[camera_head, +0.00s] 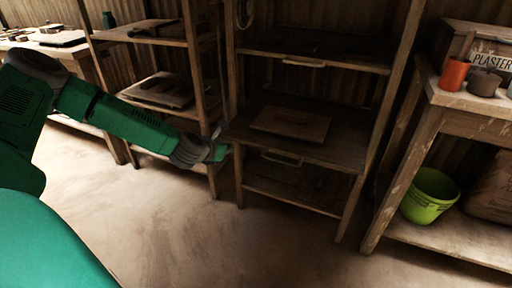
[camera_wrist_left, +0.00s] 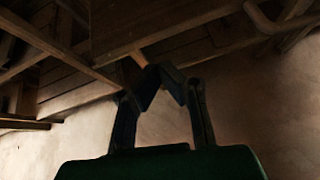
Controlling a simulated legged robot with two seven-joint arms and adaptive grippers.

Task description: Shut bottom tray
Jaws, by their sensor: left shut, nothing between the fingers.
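The dark wooden bottom tray (camera_head: 345,143) is in the middle rack in the head view, with a flat board (camera_head: 290,123) lying on it. Its front bar handle (camera_head: 283,158) faces me, and the tray looks drawn out toward me. My left gripper (camera_head: 220,148) is at the tray's left front corner, beside a rack post. In the left wrist view its fingers (camera_wrist_left: 161,72) meet, shut and empty, just below wooden edges. A curved handle (camera_wrist_left: 268,20) shows at upper right there. I cannot tell whether the fingertips touch the wood. My right gripper is not in view.
An upper tray with a handle (camera_head: 305,63) sits above in the same rack. Another rack (camera_head: 165,92) stands to the left. A bench on the right holds an orange cup (camera_head: 454,73); a green bucket (camera_head: 430,196) is below. The floor (camera_head: 230,240) in front is clear.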

